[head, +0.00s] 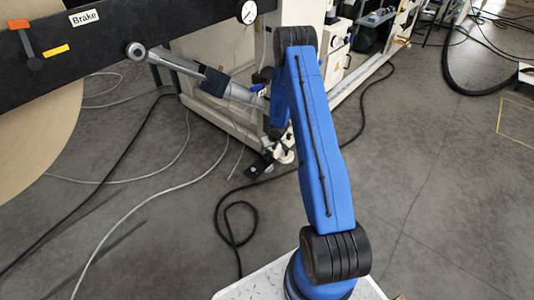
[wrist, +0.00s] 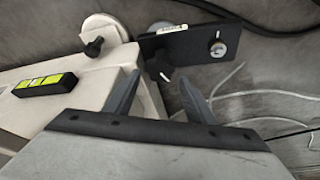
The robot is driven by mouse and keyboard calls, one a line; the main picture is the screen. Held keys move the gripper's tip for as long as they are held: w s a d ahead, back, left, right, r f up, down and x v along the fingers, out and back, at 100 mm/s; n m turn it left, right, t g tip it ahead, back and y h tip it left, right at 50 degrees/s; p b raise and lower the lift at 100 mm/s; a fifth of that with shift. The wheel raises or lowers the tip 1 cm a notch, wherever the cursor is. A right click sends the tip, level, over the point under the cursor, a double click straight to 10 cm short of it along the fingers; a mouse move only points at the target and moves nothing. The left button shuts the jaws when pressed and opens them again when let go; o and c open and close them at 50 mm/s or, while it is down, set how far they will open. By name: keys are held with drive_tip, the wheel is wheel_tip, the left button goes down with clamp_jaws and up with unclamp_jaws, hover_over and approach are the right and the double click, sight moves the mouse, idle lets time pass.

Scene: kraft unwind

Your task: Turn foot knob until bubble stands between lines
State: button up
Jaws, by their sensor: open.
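In the wrist view a black level (wrist: 45,86) with a yellow-green vial lies on the cream machine frame. Dark lines show on the vial; I cannot tell where the bubble stands. A dark lobed knob (wrist: 160,68) sits at the near end of a black labelled plate (wrist: 190,42), just beyond and between my fingertips. My gripper (wrist: 160,90) is open, with nothing between its fingers and apart from the knob. A second black knob (wrist: 94,46) stands on the cream frame. Which of them is the foot knob is not marked legibly. In the head view my arm hides most of the gripper.
A dark beam with a "Brake" label (head: 85,17) and a gauge (head: 246,12) crosses the upper left of the head view, beside a large kraft roll (head: 40,140). Cables (head: 150,195) lie across the floor. The right side of the floor (head: 450,200) is mostly clear.

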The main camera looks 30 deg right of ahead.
sight(267, 153)
drive_tip(key=shift+x, duration=2.2)
drive_tip(key=shift+c, duration=0.4)
drive_tip(key=c, duration=0.7)
